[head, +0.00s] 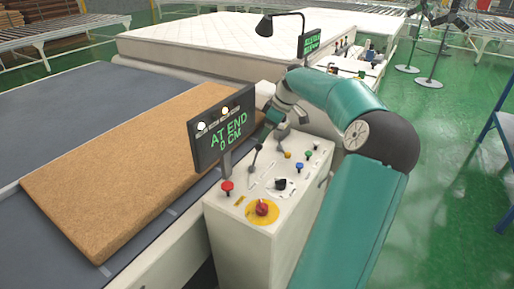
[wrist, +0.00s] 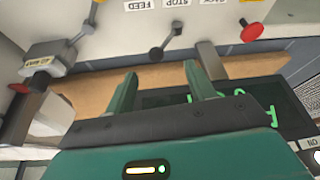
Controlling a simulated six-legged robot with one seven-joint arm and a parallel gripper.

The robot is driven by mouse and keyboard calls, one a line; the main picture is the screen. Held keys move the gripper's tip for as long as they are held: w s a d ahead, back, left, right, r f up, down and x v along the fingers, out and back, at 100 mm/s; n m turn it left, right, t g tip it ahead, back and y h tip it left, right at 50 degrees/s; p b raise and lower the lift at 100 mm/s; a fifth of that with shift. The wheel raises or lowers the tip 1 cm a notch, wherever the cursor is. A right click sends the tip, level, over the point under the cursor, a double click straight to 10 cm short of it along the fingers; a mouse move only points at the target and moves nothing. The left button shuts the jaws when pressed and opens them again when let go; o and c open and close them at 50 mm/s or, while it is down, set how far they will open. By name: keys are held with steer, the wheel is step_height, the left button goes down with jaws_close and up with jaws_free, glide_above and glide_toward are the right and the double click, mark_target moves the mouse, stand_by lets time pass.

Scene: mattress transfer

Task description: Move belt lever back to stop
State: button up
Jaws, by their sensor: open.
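The belt lever (wrist: 157,53) has a dark round knob on a grey shaft. In the wrist view it stands beside the upside-down labels FEED, STOP and BACK, and its knob leans toward the FEED side. It also shows in the head view (head: 254,160) on the control console (head: 235,215). My gripper (wrist: 162,86) is open and empty, with the knob just beyond and between its fingertips, apparently untouched. In the head view my gripper (head: 270,118) is over the console, partly behind the display (head: 222,128), which reads AT END 0 CM.
A brown slab (head: 130,165) lies on the dark belt (head: 70,110) left of the console. A red mushroom button (head: 262,208) and a small red knob (head: 227,187) are on the console. A white mattress (head: 200,40) lies behind.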

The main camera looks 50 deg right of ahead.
mark_target(259, 145)
steer(key=x, duration=0.8)
steer(key=shift+w+f, duration=0.2)
steer(key=shift+s, duration=0.1)
jaws_close()
